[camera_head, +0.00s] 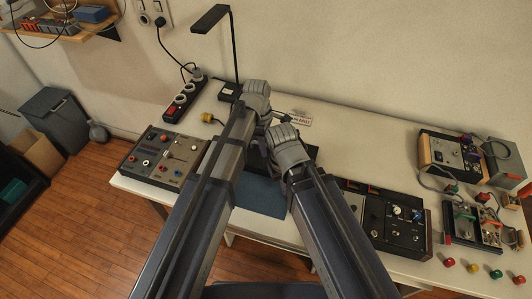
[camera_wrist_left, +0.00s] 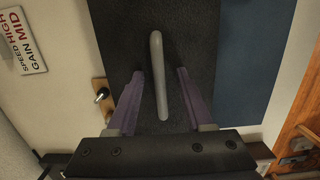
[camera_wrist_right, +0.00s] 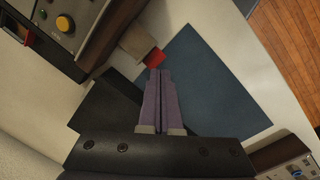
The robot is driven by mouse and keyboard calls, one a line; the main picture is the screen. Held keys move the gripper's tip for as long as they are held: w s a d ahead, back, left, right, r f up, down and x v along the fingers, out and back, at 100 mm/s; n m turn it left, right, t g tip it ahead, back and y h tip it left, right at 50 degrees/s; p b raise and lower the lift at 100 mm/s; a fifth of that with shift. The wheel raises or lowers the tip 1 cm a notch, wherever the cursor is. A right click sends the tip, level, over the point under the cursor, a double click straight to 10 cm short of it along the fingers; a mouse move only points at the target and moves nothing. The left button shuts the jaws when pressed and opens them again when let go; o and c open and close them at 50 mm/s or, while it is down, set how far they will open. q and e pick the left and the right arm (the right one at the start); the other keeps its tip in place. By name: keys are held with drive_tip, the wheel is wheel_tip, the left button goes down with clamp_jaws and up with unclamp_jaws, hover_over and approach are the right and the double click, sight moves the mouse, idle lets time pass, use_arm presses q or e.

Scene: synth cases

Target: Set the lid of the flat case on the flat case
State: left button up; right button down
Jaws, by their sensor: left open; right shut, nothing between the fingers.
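In the left wrist view a flat black panel with a raised grey bar handle (camera_wrist_left: 159,75) fills the middle; it looks like the lid (camera_wrist_left: 190,30). My left gripper (camera_wrist_left: 160,78) is open, with one purple finger on each side of the handle. In the head view my left gripper (camera_head: 262,112) is above the middle of the table, its fingers mostly hidden. My right gripper (camera_wrist_right: 158,72) is shut and empty, above the blue mat's left edge. A black flat piece (camera_wrist_right: 108,108) shows left of it; I cannot tell whether that is the case or lid.
A blue mat (camera_head: 258,196) lies at the table's front edge. A control box (camera_head: 163,158) stands left, another (camera_head: 395,218) right. A lamp (camera_head: 212,18), power strip (camera_head: 184,99) and label (camera_head: 300,118) are behind. More devices (camera_head: 452,155) crowd the right end.

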use_arm(q)
drive_tip(key=shift+f, duration=0.1)
clamp_jaws()
idle(1.2)
